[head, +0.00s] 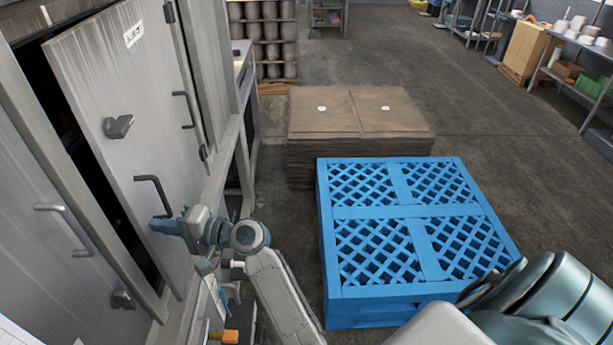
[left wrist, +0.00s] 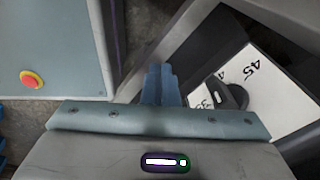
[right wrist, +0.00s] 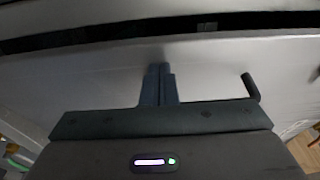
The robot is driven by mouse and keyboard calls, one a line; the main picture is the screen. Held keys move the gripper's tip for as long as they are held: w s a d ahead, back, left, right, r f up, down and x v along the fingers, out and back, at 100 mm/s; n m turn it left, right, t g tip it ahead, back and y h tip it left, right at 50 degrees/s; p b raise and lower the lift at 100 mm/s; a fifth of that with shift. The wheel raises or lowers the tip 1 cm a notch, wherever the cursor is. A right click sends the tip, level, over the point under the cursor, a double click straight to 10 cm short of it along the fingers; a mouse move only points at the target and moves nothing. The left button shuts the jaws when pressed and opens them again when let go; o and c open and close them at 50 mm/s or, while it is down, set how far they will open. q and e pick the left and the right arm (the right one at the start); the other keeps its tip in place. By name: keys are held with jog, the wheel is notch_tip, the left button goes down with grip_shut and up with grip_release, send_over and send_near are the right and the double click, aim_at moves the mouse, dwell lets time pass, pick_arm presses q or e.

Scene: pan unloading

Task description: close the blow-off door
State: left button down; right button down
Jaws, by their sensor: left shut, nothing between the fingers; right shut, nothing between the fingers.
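The blow-off door is the tall grey labelled door (head: 140,110) on the left of the head view. It stands ajar, with a dark gap (head: 85,165) along its left edge. It has a dark bar handle (head: 152,190) and a latch (head: 118,127). My right gripper (head: 162,226) is shut and empty, its fingertips at the door's face just below the handle. The right wrist view shows its fingers (right wrist: 158,84) against or very close to the grey panel (right wrist: 210,65); contact is unclear. My left gripper (left wrist: 161,84) is shut and empty, seen only in its wrist view.
A blue pallet (head: 335,290) and a brown stack (head: 365,115) stand on the floor to the right. Another grey door (head: 50,250) is left of the gap. The left wrist view shows a red button (left wrist: 31,79) and a numbered white panel (left wrist: 262,85).

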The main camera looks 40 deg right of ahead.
pick_arm(q)
jog(key=shift+a, duration=0.4)
pick_arm(e)
jog(key=shift+w+a, duration=0.3)
jog(key=shift+a, duration=0.25)
pick_arm(q)
jog(key=shift+d, duration=0.25)
